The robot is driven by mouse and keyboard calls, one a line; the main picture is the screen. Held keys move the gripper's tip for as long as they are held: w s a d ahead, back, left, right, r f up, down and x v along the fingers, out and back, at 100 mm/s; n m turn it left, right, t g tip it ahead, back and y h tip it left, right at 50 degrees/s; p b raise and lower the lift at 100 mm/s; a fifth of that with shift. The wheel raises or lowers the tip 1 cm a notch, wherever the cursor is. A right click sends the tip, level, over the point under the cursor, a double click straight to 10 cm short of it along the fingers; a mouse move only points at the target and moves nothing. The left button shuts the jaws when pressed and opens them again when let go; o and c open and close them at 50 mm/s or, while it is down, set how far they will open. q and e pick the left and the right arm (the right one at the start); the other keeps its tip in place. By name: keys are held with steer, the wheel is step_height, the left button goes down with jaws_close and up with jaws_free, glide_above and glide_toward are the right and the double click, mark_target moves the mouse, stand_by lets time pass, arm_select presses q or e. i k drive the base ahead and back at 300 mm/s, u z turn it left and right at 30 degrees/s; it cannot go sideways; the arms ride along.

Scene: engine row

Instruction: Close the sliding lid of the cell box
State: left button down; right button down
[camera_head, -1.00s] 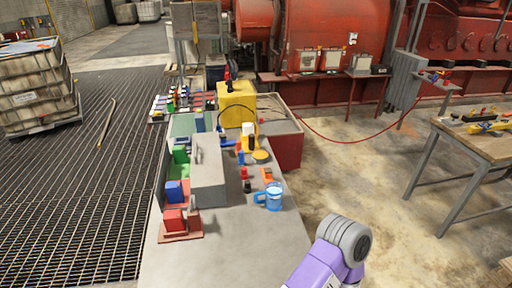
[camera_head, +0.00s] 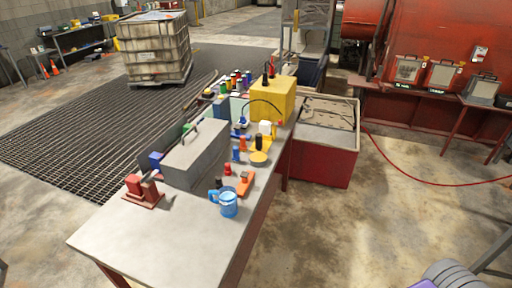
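A long grey box (camera_head: 197,158) with a thin handle-like bar on top stands on the workbench (camera_head: 150,235) left of the middle. I cannot tell whether it is the cell box, and no sliding lid can be made out on it. A yellow box (camera_head: 273,98) stands at the bench's far end, with a dark cable looping from it. Neither gripper is in view. Only a purple and grey piece of my arm shows at the bottom right corner, well apart from the bench.
A blue mug (camera_head: 228,205), an orange tool (camera_head: 245,183) and a red block stand (camera_head: 143,190) are on the bench. A red bin (camera_head: 325,165) stands right of it. A red hose (camera_head: 410,176) crosses the floor.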

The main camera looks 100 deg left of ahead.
mark_target(181, 169)
steer(key=i, duration=0.35)
steer(key=u, duration=2.5)
steer(key=i, duration=2.55)
steer(key=u, duration=2.4)
